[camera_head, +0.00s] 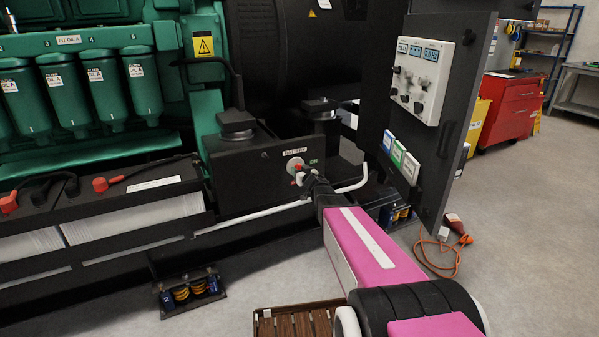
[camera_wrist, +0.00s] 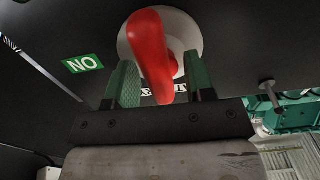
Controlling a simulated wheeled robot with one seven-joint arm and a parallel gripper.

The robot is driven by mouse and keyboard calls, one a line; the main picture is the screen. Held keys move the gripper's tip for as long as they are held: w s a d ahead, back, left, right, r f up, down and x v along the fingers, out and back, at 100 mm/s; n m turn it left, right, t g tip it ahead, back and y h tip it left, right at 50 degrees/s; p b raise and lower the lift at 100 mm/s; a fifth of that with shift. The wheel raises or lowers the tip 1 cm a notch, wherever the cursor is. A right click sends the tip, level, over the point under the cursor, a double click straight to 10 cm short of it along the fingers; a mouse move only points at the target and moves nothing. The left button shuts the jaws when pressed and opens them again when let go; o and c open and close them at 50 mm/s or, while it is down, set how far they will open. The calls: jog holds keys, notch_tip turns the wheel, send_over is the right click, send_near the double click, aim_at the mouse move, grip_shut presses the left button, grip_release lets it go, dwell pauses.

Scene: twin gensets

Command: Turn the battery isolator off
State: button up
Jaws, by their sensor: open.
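The battery isolator is a red handle (camera_wrist: 150,50) on a round pale plate (camera_wrist: 187,32), set in the front of a black box. In the wrist view the picture is upside down; the handle lies between the two green-padded fingers of my gripper (camera_wrist: 161,82). The fingers are apart, with gaps showing on both sides of the handle. A green ON label (camera_wrist: 82,64) is beside the plate. In the head view the isolator plate (camera_head: 295,163) shows under a BATTERY label (camera_head: 294,151), and my gripper (camera_head: 302,176) partly covers the handle.
An open panel door (camera_head: 463,95) with gauges stands close right of my arm. Batteries (camera_head: 130,215) with red-capped leads are at left. A wooden pallet (camera_head: 295,320) and an orange cable (camera_head: 440,265) lie on the floor.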

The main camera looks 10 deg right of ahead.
jog(key=v, duration=1)
jog(key=shift+s, duration=0.4)
jog(key=shift+d, duration=0.1)
jog(key=s+d+f+m+g+h, duration=0.45)
jog(key=s+f+g+h, duration=0.4)
jog(key=s, duration=0.25)
jog(key=s+a+g+y, duration=0.1)
jog(key=s+a+g, duration=0.1)
jog(key=s, duration=0.3)
jog(key=s+a+f+g+y, duration=0.1)
jog(key=s+a+g, duration=0.1)
jog(key=s, duration=0.3)
jog(key=s+a+n+g+y, duration=0.1)
jog(key=s+a+g, duration=0.1)
jog(key=s+g, duration=0.2)
jog(key=shift+s+a+f+g, duration=0.25)
jog(key=shift+s+a+g, duration=0.1)
jog(key=shift+s, duration=0.65)
